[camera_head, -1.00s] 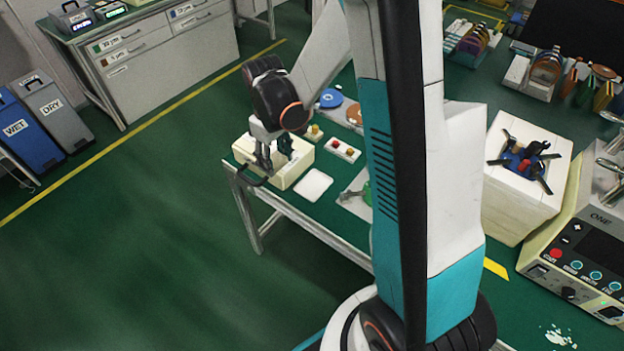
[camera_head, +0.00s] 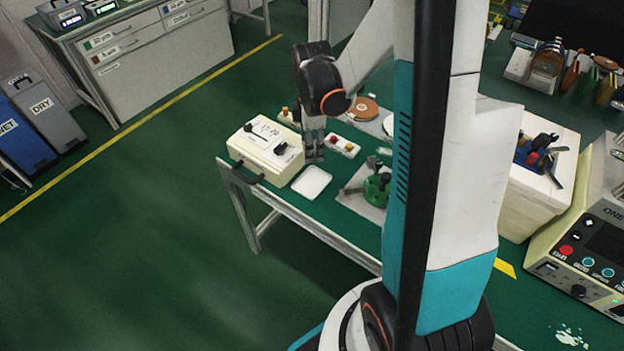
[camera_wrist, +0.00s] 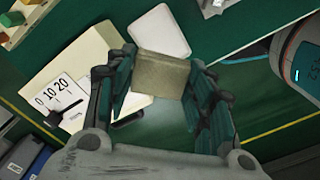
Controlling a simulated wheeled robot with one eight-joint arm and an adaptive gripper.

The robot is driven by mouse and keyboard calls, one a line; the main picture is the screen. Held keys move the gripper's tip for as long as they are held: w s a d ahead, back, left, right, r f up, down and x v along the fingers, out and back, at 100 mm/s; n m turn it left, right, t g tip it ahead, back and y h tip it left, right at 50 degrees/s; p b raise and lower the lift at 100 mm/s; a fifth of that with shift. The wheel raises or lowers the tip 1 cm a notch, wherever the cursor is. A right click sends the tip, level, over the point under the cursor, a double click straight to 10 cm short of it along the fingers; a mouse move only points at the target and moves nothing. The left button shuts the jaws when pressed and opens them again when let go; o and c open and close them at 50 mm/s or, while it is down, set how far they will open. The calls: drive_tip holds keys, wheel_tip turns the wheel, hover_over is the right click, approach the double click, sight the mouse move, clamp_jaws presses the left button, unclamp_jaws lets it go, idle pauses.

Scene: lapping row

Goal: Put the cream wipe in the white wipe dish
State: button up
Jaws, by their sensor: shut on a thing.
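The cream wipe (camera_wrist: 160,74) is a small tan, folded-looking piece held between the fingertips of my gripper (camera_wrist: 160,82) in the wrist view. My gripper is shut on it. The white wipe dish (camera_wrist: 159,31) is a shallow rounded tray just beyond the wipe there. In the head view the dish (camera_head: 312,182) lies near the table's front edge, and my gripper (camera_head: 314,157) points down behind it. I cannot make out the wipe in that view.
A cream box (camera_head: 266,148) with a scale and black knobs stands left of the dish. A green round fixture (camera_head: 376,186) on a grey plate is to the right. Open floor lies in front of the table.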

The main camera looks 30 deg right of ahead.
sight(312, 182)
wheel_tip(312, 182, down, 13)
drive_tip(key=b, duration=0.4)
drive_tip(key=shift+r, duration=0.15)
drive_tip(key=shift+s+f+b, duration=0.1)
drive_tip(key=shift+f+b, duration=0.35)
drive_tip(key=shift+b, duration=0.15)
drive_tip(key=shift+c, duration=0.3)
drive_tip(key=o, duration=0.9)
drive_tip(key=shift+c, duration=0.2)
drive_tip(key=shift+o, duration=1.1)
drive_tip(key=shift+f, duration=0.1)
wheel_tip(312, 182, up, 13)
drive_tip(key=p, duration=0.5)
